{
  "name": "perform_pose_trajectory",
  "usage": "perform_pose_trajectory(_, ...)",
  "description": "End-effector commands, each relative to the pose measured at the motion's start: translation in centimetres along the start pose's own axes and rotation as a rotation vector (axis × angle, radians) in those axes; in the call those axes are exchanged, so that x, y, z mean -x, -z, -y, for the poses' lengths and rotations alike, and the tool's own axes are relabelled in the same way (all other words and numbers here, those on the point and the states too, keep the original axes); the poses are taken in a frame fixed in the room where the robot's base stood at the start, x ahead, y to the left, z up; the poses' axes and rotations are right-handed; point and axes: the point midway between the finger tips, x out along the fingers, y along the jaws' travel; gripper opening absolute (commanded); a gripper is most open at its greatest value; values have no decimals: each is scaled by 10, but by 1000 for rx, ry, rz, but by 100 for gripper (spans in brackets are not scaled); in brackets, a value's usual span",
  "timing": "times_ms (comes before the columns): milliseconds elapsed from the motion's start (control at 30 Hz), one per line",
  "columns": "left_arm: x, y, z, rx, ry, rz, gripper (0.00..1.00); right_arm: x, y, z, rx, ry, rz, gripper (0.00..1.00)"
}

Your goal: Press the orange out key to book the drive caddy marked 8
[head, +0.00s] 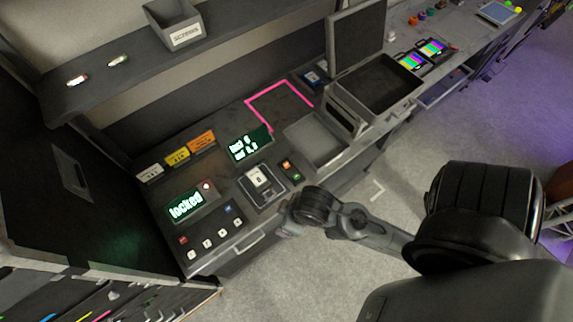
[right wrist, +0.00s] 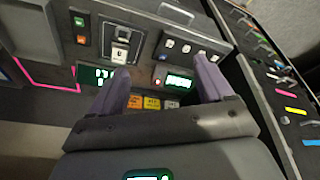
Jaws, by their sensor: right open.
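The drive caddy (head: 262,182) carries a white label, which reads 8 in the head view, and sits in a dock on the bench; it also shows in the right wrist view (right wrist: 120,50). The small orange key (head: 285,163) is right of the caddy, just behind a green key (head: 296,177). In the right wrist view the orange key (right wrist: 81,39) is left of the caddy, below the green key (right wrist: 80,22). My right gripper (right wrist: 161,66) is open and empty above the bench, its purple fingers apart. My left gripper is not in view.
A display (head: 186,206) reads "locked", with several square keys before it. Another green-lit display (head: 250,146) stands behind the caddy. An open grey tray (head: 316,138) and a pink outline (head: 272,90) are further along. A bin (head: 176,24) stands on the shelf above.

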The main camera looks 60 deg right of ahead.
Motion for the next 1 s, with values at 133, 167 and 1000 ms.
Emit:
perform_pose_trajectory(133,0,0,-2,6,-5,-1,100,0,0,0,0,0,0,68)
perform_pose_trajectory(167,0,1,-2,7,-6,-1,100,0,0,0,0,0,0,63)
perform_pose_trajectory(1000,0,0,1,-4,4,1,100,0,0,0,0,0,0,0)
